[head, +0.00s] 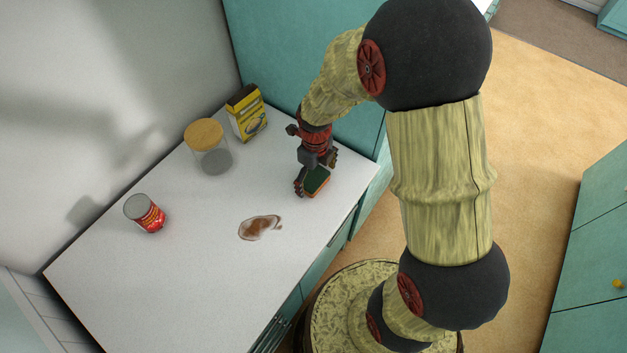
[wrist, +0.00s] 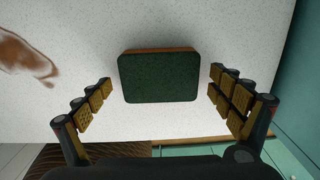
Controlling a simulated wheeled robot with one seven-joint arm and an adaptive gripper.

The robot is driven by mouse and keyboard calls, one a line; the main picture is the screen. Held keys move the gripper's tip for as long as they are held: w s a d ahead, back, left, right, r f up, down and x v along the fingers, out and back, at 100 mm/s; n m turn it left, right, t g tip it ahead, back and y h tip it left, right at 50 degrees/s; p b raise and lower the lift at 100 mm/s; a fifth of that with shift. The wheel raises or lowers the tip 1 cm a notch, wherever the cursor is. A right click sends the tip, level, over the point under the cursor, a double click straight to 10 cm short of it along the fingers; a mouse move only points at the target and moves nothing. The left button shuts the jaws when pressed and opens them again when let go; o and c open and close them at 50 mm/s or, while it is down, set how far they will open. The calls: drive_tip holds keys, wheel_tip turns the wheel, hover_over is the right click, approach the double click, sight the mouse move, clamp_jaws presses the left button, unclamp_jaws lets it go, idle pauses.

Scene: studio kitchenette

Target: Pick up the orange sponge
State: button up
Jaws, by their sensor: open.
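The sponge (wrist: 159,77) lies flat on the white counter, with a dark green top and an orange layer showing along its far edge. It also shows in the head view (head: 316,181), partly hidden by my gripper. My gripper (wrist: 160,97) is open, with one finger to the left of the sponge and the other to the right. Clear gaps of counter show between the sponge and both fingers. In the head view my gripper (head: 315,180) points down over the sponge, near the counter's right part.
A brown spill (head: 260,227) lies on the counter (head: 190,275) left of the sponge. A teal cabinet panel (head: 285,60) rises behind. The counter's front left is clear.

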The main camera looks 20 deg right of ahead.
sight(316, 179)
drive_tip(key=c, duration=0.3)
drive_tip(key=c, duration=0.4)
drive_tip(key=shift+c, duration=0.5)
drive_tip(key=shift+r, duration=0.1)
drive_tip(key=shift+r, duration=0.2)
drive_tip(key=r+p, duration=0.1)
drive_tip(key=r, duration=0.2)
drive_tip(key=shift+s+r, duration=0.15)
drive_tip(key=shift+s, duration=0.05)
drive_tip(key=s+d+r, duration=0.1)
drive_tip(key=s+r, duration=0.2)
drive_tip(key=s, duration=0.1)
drive_tip(key=s+d+r+p, duration=0.1)
drive_tip(key=s+r, duration=0.2)
drive_tip(key=s, duration=0.2)
drive_tip(key=s+d+r+p, duration=0.1)
drive_tip(key=s+r, duration=0.2)
drive_tip(key=s, duration=0.1)
drive_tip(key=shift+s+d, duration=0.1)
drive_tip(key=shift+s, duration=0.05)
